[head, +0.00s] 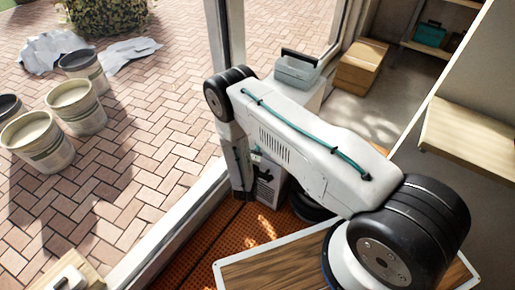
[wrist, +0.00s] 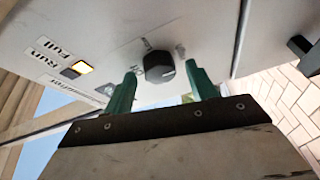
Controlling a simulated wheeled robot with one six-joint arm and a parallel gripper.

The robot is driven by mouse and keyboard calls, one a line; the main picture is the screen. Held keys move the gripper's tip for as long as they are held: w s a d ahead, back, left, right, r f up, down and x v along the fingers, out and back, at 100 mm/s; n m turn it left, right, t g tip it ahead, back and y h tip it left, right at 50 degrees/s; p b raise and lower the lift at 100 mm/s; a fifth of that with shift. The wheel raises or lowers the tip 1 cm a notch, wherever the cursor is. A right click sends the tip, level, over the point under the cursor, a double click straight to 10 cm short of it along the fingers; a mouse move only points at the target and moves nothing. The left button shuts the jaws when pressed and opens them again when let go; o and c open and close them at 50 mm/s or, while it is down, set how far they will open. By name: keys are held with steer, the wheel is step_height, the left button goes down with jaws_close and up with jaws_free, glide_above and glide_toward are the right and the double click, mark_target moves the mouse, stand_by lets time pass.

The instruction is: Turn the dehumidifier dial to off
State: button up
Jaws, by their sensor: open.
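The dehumidifier is a pale box (head: 268,187) in the head view, partly hidden behind my arm beside the door frame. Its pale control panel (wrist: 205,28) fills the top of the wrist view, tilted in the picture. A black faceted dial (wrist: 159,67) stands out from the panel, with small marks around it. Which mark the dial points to is not clear. My gripper (wrist: 160,71) is open, its green fingers on either side of the dial with a visible gap at each side. The fingers are not clearly seen in the head view.
An orange lamp (wrist: 83,67) glows by the "Full" and "Run" labels. A grey toolbox (head: 297,70) sits above the dehumidifier, near a cardboard box (head: 360,66). A wooden board (head: 275,272) lies below my arm. Several buckets (head: 77,106) stand on the brick paving outside.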

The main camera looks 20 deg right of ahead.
steer(key=c, duration=1)
